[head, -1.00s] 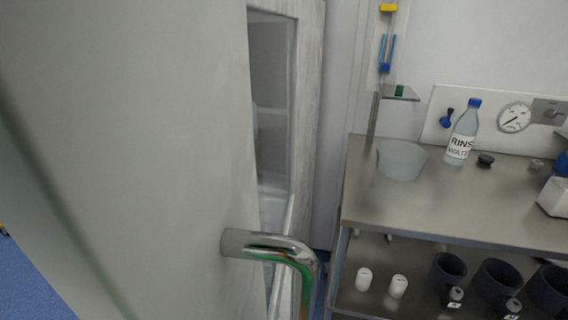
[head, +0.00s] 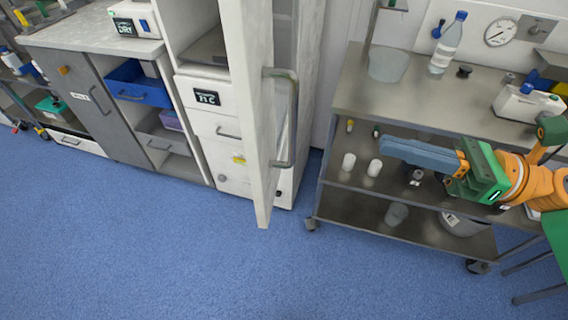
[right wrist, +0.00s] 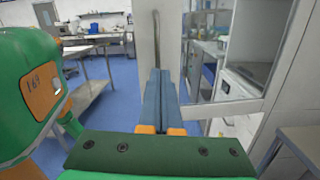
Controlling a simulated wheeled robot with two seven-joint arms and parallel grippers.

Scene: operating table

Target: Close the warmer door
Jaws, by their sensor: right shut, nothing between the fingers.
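The warmer door (head: 252,115) stands open in the head view, swung out from the tall white cabinet and seen nearly edge-on. Its bar handle (head: 291,120) is on the right-facing side. My right gripper (head: 382,144) comes in from the right, over the steel trolley. Its blue fingers are shut and empty, pointing left at the door, with a clear gap to the handle. In the right wrist view the closed fingers (right wrist: 158,73) point at a pale panel (right wrist: 172,35) with a vertical grey bar. My left gripper is not in view.
The steel trolley (head: 430,100) holds a bottle (head: 447,45), a bowl (head: 388,64) and lower-shelf cups. A cabinet display (head: 207,97) and drawers lie left of the door. A blue bin (head: 138,85) sits farther left. The blue floor (head: 240,270) in front is clear.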

